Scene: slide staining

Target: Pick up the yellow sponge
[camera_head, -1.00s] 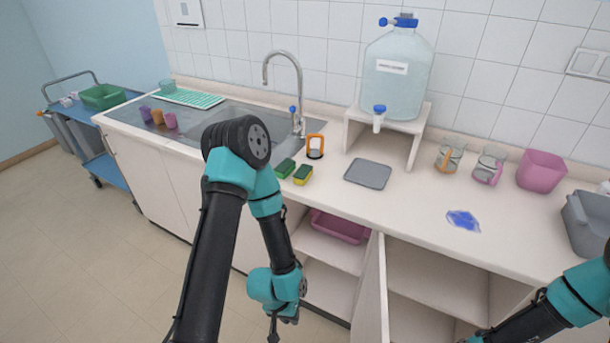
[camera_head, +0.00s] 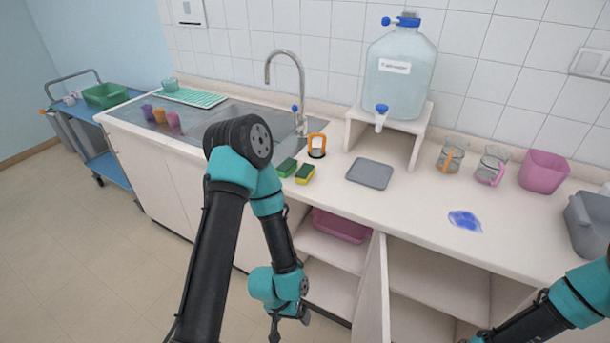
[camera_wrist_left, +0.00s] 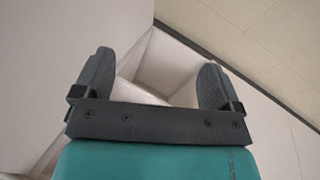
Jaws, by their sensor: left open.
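A yellow sponge with a dark green top (camera_head: 305,174) lies on the counter, left of the grey mat. A green sponge-like block (camera_head: 287,167) lies just left of it. My left gripper (camera_head: 288,328) hangs low in front of the counter, below and well apart from the sponge, near the open cabinet. In the left wrist view my left gripper (camera_wrist_left: 153,76) has its two fingers wide apart with nothing between them. The sponge does not show in that view. My right arm enters at the lower right; its gripper is cut off by the frame edge.
An orange-and-black item (camera_head: 317,146) stands behind the sponge. A grey mat (camera_head: 369,173) lies to its right, below a stand with a large water bottle (camera_head: 399,75). The sink tap (camera_head: 298,88) rises behind. An open cabinet door (camera_head: 373,290) juts out below the counter.

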